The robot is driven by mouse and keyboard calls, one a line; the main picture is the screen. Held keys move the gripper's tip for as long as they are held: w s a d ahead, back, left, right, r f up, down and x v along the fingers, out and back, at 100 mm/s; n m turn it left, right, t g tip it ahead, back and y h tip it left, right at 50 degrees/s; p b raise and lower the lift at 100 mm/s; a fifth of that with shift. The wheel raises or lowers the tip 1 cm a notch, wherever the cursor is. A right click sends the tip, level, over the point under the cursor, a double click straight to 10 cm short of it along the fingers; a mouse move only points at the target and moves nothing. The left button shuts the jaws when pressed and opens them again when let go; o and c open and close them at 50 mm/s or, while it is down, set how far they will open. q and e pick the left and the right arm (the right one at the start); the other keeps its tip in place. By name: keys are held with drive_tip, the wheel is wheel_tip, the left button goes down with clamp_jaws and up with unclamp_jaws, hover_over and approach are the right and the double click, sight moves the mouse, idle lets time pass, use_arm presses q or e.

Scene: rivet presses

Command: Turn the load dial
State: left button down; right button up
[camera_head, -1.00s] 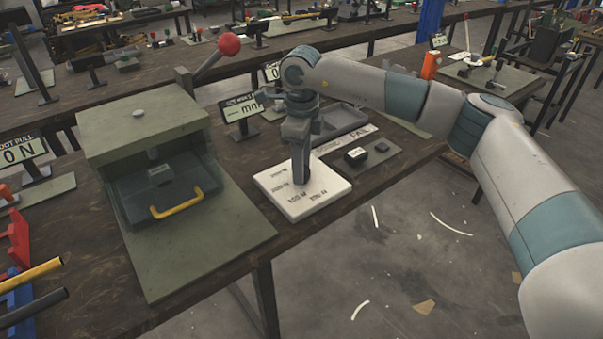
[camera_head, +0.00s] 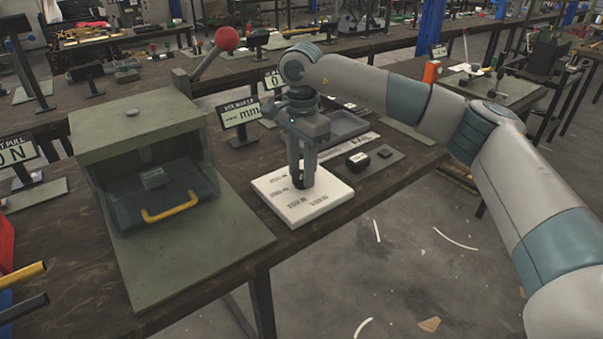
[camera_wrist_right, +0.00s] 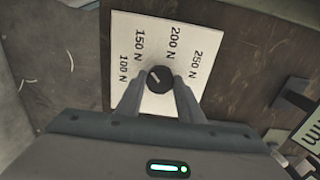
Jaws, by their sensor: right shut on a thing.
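The load dial is a small round black knob (camera_wrist_right: 159,78) with a pale pointer mark, on a white plate (camera_head: 318,207). In the right wrist view the plate (camera_wrist_right: 157,20) carries the labels 100 N, 150 N, 200 N and 250 N around the knob. My right gripper (camera_head: 302,181) points straight down over the plate. Its two fingers (camera_wrist_right: 159,84) are shut on the knob, one on each side. The exact label the mark points to is hard to tell. In the head view the fingers mostly hide the knob. My left gripper is not in view.
A small display (camera_head: 240,112) reading mm stands behind.

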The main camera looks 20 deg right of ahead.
drive_tip(key=n+b, duration=0.1)
drive_tip(key=n, duration=0.3)
drive_tip(key=shift+n, duration=0.3)
drive_tip(key=n, duration=0.3)
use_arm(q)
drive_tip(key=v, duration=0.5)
use_arm(e)
drive_tip(key=shift+n, duration=0.6)
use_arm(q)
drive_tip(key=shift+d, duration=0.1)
use_arm(e)
drive_tip(key=o, duration=1.1)
